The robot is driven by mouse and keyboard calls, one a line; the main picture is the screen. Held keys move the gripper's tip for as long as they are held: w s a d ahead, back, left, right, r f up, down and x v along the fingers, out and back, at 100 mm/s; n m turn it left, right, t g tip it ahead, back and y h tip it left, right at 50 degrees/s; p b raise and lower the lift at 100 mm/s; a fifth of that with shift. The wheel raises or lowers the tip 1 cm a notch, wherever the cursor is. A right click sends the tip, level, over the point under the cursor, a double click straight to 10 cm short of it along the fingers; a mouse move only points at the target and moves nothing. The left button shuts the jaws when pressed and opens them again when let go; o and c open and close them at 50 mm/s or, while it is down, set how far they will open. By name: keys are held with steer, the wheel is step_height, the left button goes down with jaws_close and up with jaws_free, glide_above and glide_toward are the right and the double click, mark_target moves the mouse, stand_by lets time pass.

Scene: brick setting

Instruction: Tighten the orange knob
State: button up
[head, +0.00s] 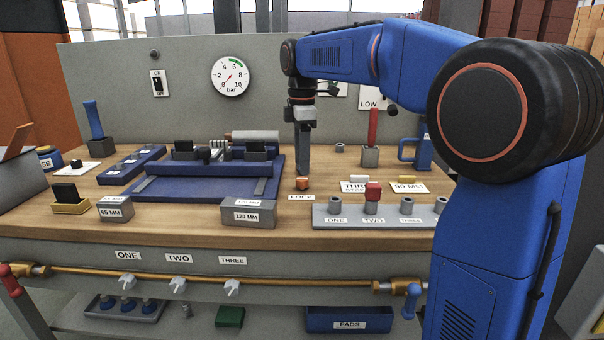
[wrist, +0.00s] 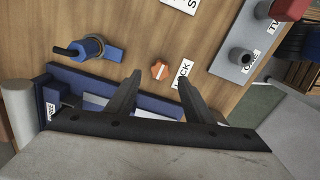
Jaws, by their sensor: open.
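The orange knob (head: 302,183) stands on the wooden bench top just behind the LOCK label (head: 301,197). In the wrist view the small orange knob (wrist: 159,70) shows between and a little beyond my fingertips, with the LOCK label (wrist: 184,73) beside it. My gripper (head: 303,170) points down, its fingers right over or just behind the knob in the head view. In the wrist view my gripper (wrist: 159,78) is open, with bare wood visible between its fingers. I cannot tell the exact height of the fingertips above the knob.
A blue vise-like fixture (head: 190,188) lies left of the knob. A grey block marked 128 MM (head: 248,214) stands front left. A grey rail with posts (head: 345,221) lies front right. A red-handled tool (head: 373,127) stands in a block at back right.

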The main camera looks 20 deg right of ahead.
mark_target(302, 179)
steer(key=shift+f, duration=2.2)
steer(key=c, duration=1.1)
